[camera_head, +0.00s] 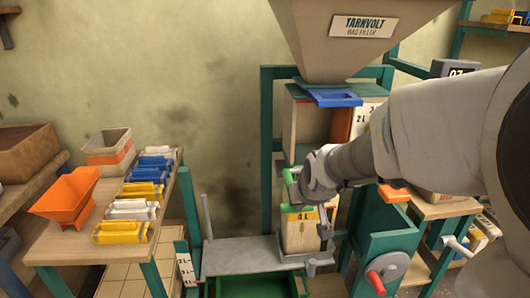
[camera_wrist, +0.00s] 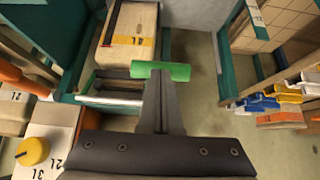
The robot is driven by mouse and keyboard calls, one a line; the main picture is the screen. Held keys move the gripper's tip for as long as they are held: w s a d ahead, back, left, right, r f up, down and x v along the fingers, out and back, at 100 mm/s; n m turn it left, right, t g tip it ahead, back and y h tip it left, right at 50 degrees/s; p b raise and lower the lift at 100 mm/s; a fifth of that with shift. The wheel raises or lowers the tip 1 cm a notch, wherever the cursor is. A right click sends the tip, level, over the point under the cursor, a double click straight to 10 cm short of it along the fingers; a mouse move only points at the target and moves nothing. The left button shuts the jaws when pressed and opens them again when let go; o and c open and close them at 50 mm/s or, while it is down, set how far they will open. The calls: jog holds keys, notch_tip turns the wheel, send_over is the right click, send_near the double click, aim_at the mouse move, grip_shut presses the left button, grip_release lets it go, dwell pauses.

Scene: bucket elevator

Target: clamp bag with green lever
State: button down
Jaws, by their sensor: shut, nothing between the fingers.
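A tan bag (camera_head: 298,236) with a yellow band marked 4L stands upright in the green frame below the hopper. It also shows in the wrist view (camera_wrist: 132,32). The green lever (camera_wrist: 160,71) lies crosswise at the tips of my gripper (camera_wrist: 160,80). In the head view the green lever (camera_head: 288,175) shows to the left of my gripper (camera_head: 298,190), above the bag. My gripper's fingers are together and empty. The fingertips look very close to the lever; I cannot tell whether they touch. My wrist hides part of the frame behind it.
The hopper (camera_head: 345,30) hangs overhead with a blue gate (camera_head: 335,97) below it. A red knob (camera_head: 376,283) and a crank handle (camera_head: 458,246) stick out at the right. A table (camera_head: 85,235) with several folded packs and an orange funnel (camera_head: 68,195) stands left.

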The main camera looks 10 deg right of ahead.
jog(key=shift+s+f+b, duration=0.1)
jog(key=shift+f+b, duration=0.5)
jog(key=shift+f, duration=0.45)
